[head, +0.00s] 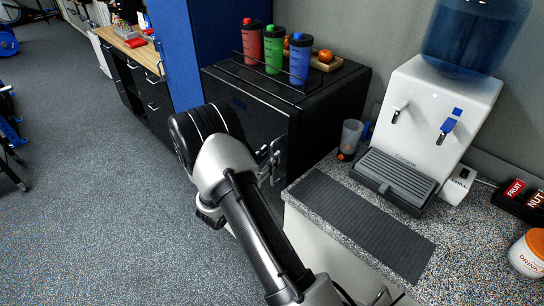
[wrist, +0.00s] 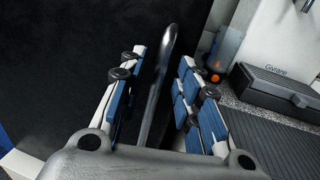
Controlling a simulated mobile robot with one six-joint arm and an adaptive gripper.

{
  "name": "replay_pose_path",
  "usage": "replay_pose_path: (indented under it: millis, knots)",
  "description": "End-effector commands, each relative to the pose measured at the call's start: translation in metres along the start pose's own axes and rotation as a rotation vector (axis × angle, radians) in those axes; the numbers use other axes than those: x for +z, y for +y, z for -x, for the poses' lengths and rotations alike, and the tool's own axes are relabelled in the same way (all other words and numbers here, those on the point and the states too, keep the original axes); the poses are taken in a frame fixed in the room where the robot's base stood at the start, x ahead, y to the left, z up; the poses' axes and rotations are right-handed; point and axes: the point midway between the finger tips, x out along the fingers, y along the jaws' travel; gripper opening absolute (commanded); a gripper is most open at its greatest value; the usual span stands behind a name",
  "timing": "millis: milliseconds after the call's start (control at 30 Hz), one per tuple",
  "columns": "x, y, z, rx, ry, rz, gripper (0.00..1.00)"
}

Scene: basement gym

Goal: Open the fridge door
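The black fridge (head: 335,112) stands against the wall, and its door (head: 262,115) looks shut. The door also fills the dark left side of the wrist view (wrist: 60,60). A silver bar handle (wrist: 158,85) runs up between the two blue-padded fingers of my gripper (wrist: 157,80). The fingers are apart, one on each side of the handle, with visible gaps. In the head view my gripper (head: 269,160) is at the right part of the fridge front, and my arm hides part of the door.
Red, green and blue bottles (head: 273,50) and a tray of oranges (head: 325,62) sit on the fridge. A counter (head: 440,235) with a water dispenser (head: 430,105) and a cup (head: 350,137) is close on the right.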

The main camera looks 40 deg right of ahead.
Motion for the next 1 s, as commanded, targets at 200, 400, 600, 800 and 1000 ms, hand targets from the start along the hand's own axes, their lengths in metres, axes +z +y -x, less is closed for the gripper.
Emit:
replay_pose_path:
  millis: [200,400,600,800,1000]
  knots:
    - [0.000,0.000,-0.023,0.000,0.000,-0.001,0.31]
    - [0.000,0.000,-0.026,0.001,0.000,0.000,0.31]
    - [0.000,0.000,-0.026,0.000,0.000,0.000,0.27]
    - [0.000,0.000,-0.026,0.000,0.000,0.001,0.13]
    - [0.000,0.000,-0.026,0.000,0.000,0.001,0.00]
